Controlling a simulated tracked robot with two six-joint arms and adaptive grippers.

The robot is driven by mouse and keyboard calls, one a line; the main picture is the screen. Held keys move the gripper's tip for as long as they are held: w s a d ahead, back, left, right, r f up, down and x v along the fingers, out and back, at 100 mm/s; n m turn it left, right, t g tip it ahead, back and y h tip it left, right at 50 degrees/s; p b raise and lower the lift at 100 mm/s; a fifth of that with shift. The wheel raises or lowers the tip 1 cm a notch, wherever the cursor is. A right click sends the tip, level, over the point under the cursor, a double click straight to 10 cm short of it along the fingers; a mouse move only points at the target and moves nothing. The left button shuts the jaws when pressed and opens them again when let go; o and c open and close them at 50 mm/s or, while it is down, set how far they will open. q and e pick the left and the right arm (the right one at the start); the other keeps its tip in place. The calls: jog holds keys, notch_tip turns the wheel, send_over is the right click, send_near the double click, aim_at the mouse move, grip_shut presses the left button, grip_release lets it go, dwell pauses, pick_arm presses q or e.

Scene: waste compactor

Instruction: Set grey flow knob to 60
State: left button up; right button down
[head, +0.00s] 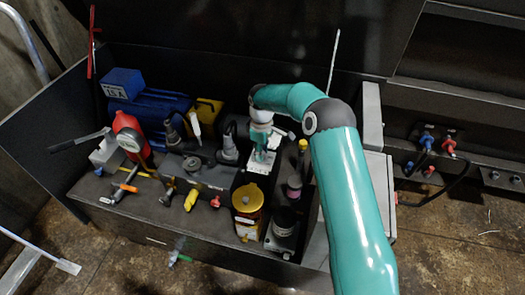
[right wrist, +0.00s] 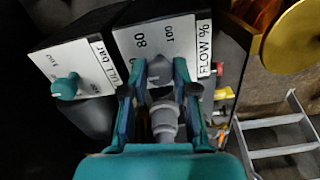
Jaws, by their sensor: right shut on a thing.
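The grey flow knob (right wrist: 160,72) sits on a white dial plate (right wrist: 150,36) lettered "FLOW %", in the right wrist view. The marks 80 and 100 show above the knob; lower marks are mostly hidden by my fingers. My right gripper (right wrist: 158,95) is shut on the grey knob, one finger on each side. The knob's exact setting cannot be read. In the head view my right gripper (head: 262,137) reaches down onto the top of the dark control box, by its white plate (head: 258,163). My left gripper is not in view.
A teal knob (right wrist: 65,86) on a second plate lettered "bar" stands close to the left in the wrist view. A yellow round part (head: 247,199) is in front of the box. Black and pink knobs (head: 293,190) stand to its right; levers and valves crowd its left.

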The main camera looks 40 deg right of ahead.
jog(key=shift+w+r, duration=0.25)
jog(key=c, duration=1)
grip_release()
jog(key=shift+o, duration=0.6)
jog(key=shift+s+f, duration=0.1)
jog(key=shift+f, duration=0.05)
notch_tip(320, 180, up, 12)
